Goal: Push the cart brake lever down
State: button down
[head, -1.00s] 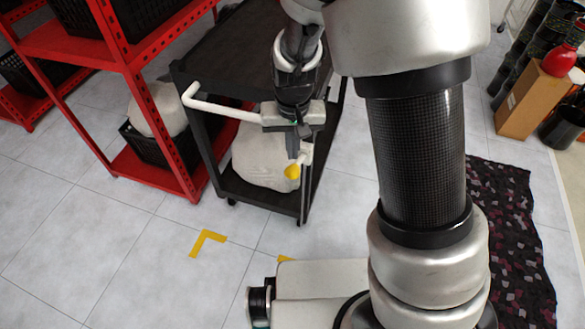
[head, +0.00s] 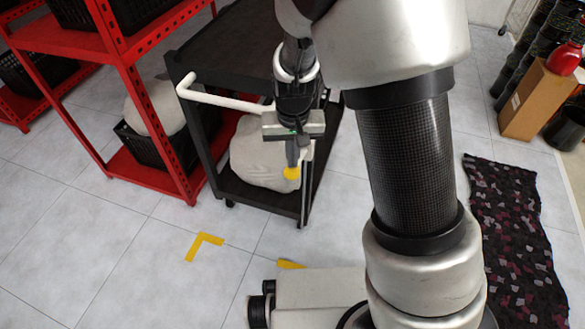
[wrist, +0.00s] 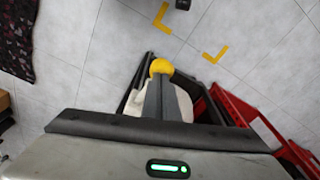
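The cart (head: 205,150) is black with a white handle (head: 225,101) and stands left of the middle in the head view. Its brake lever shows a round yellow knob (head: 291,173) at the cart's near side, with a short pale piece beside it. The knob also shows in the wrist view (wrist: 161,67). My gripper (head: 292,160) points down, its fingertips right at the top of the knob. In the wrist view the two grey fingers (wrist: 166,92) lie together, with the knob at their tips, not between them. Actual contact is hard to tell.
A pale sack (head: 258,155) lies on the cart's lower shelf. A red rack (head: 125,80) with black crates stands close on the left. Tiled floor in front is clear, with yellow corner marks (head: 204,243). A dark patterned mat (head: 505,220) lies at right.

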aim_at(293, 175)
notch_tip(293, 175, down, 4)
jog(key=b, duration=0.3)
jog(key=shift+f, duration=0.25)
jog(key=shift+r, duration=0.15)
jog(key=s, duration=0.1)
jog(key=s+r+p, duration=0.1)
jog(key=shift+s+p, duration=0.3)
jog(key=shift+s, duration=0.1)
jog(key=shift+s+f, duration=0.1)
jog(key=shift+s, duration=0.05)
